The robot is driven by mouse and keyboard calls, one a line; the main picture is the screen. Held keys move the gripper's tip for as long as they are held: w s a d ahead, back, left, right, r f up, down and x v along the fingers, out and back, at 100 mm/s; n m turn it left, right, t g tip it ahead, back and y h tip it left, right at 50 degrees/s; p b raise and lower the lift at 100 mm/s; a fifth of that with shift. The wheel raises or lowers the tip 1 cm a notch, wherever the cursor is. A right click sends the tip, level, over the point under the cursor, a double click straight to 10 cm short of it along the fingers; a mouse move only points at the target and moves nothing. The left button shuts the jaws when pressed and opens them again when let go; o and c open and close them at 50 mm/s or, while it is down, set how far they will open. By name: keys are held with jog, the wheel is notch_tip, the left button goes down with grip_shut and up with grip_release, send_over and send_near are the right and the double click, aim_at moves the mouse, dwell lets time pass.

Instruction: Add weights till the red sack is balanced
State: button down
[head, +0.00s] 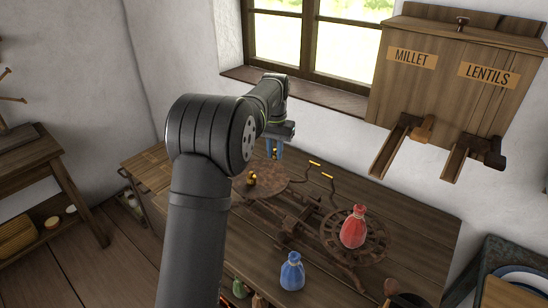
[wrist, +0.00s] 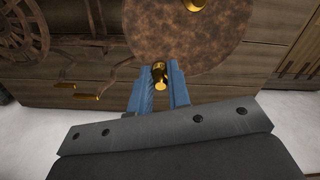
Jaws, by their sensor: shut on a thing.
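The red sack (head: 354,228) sits upright on the right pan (head: 384,243) of the balance scale. A brass weight (head: 251,180) stands on the round left pan (head: 278,186), and the wrist view shows it at the top edge (wrist: 195,4). My gripper (head: 274,148) has blue fingers and is over the far part of the left pan. In the wrist view, my gripper (wrist: 160,70) is shut on a second brass weight (wrist: 159,76). Whether that weight touches the pan is unclear. The scale's two yellow-tipped pointers (head: 314,163) (head: 328,176) are apart, not meeting.
A blue sack (head: 291,272) stands on the table in front of the scale, with a green sack (head: 240,289) to its left, partly hidden by my arm. A wooden box labelled Millet and Lentils (head: 455,75) hangs at the right, its two spouts jutting over the table.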

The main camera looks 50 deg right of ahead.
aim_at(275, 178)
jog(key=shift+f, duration=3.25)
jog(key=shift+f, duration=0.5)
jog(key=c, duration=1.3)
grip_release()
notch_tip(275, 178, up, 17)
jog(key=shift+r, duration=0.15)
notch_tip(275, 178, down, 18)
jog(key=shift+r, duration=0.4)
